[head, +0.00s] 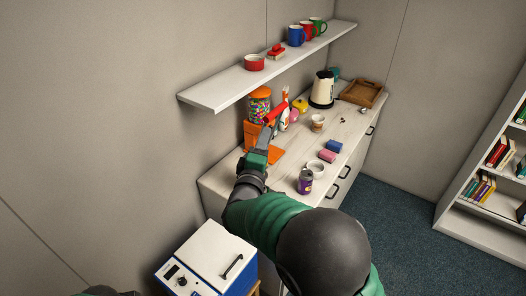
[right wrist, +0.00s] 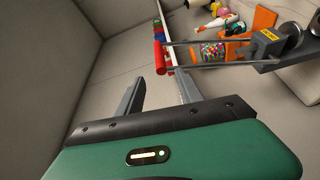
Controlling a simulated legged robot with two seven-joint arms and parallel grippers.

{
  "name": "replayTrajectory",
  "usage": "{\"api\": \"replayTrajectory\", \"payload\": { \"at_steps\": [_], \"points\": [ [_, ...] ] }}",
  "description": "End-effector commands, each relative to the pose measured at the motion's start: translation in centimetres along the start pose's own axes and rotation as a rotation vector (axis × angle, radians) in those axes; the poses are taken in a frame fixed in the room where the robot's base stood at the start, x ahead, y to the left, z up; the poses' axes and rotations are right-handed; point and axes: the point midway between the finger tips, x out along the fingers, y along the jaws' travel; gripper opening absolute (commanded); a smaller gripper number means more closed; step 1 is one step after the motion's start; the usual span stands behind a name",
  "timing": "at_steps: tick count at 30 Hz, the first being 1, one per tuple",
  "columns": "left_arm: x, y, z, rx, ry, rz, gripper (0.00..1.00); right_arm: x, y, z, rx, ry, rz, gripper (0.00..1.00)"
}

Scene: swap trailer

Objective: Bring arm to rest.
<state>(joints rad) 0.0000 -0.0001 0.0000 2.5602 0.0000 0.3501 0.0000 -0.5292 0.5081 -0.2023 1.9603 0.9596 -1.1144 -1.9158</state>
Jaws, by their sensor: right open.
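My right arm reaches up from the bottom of the head view, over the near end of the counter. My right gripper (head: 266,136) is at the end of it, in front of the orange candy dispenser (head: 259,106) as seen from the head. The candy dispenser (right wrist: 213,50) shows beyond the fingers, at the upper right. My left gripper is not in view.
A wall shelf (head: 215,97) with a red bowl (head: 254,62) and mugs is above the gripper. The counter (head: 290,176) holds a purple jar (head: 305,182), a kettle (head: 322,89) and a wooden tray (head: 361,94). A blue and white box (head: 208,262) stands below; a bookcase (head: 478,216) is at right.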

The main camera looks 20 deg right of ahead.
Motion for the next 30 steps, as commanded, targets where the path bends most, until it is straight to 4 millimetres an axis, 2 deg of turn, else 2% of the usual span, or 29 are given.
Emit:
{"api": "replayTrajectory", "payload": {
  "at_steps": [4,16,19,20,23,24,26,27,29,30],
  "points": [
    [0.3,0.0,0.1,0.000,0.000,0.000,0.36,-1.2,0.0,0.0,-0.001,0.001,0.000,0.43],
    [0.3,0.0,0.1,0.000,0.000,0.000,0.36,-1.3,0.0,0.0,0.000,0.001,-0.001,0.43],
    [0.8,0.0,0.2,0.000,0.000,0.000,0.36,-1.2,-1.4,0.3,0.059,0.031,-0.052,0.43],
    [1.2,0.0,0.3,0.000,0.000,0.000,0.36,-1.2,-2.3,0.4,0.102,0.050,-0.090,0.43],
    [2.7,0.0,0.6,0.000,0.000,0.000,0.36,-2.4,-7.4,1.3,0.317,0.119,-0.315,0.43],
    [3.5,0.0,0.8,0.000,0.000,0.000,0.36,-3.7,-10.1,2.1,0.421,0.123,-0.443,0.43],
    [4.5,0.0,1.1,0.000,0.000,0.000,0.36,-6.7,-14.1,3.8,0.570,0.083,-0.654,0.43],
    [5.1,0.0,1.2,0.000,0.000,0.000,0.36,-9.1,-16.6,5.3,0.652,0.025,-0.787,0.43],
    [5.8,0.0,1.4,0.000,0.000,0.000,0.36,-12.9,-19.6,8.0,0.745,-0.100,-0.956,0.43],
    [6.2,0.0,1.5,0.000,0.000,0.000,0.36,-15.4,-21.2,9.8,0.791,-0.198,-1.045,0.43]
  ]
}}
